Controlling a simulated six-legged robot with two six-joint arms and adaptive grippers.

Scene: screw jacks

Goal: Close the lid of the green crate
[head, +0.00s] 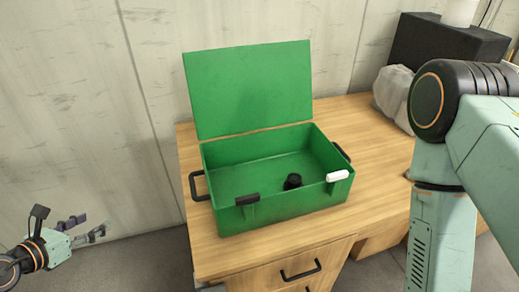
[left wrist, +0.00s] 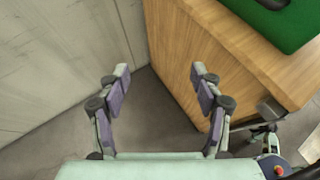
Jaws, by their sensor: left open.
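The green crate (head: 285,204) stands on the wooden desk in the head view, and its corner (left wrist: 285,22) shows at the top right of the left wrist view. Its lid (head: 250,90) is open, standing up at the back and leaning slightly backward. My left gripper (head: 90,227) is left of the desk, well apart from the crate and lower than its rim. My right gripper is out of view.
A small black object (head: 292,182) lies inside the crate. The crate has a black front latch, a white front latch and black side handles. The wooden desk (head: 370,130) has bare top to the right. A pale bag (head: 394,92) and dark box (head: 445,42) are at the back right.

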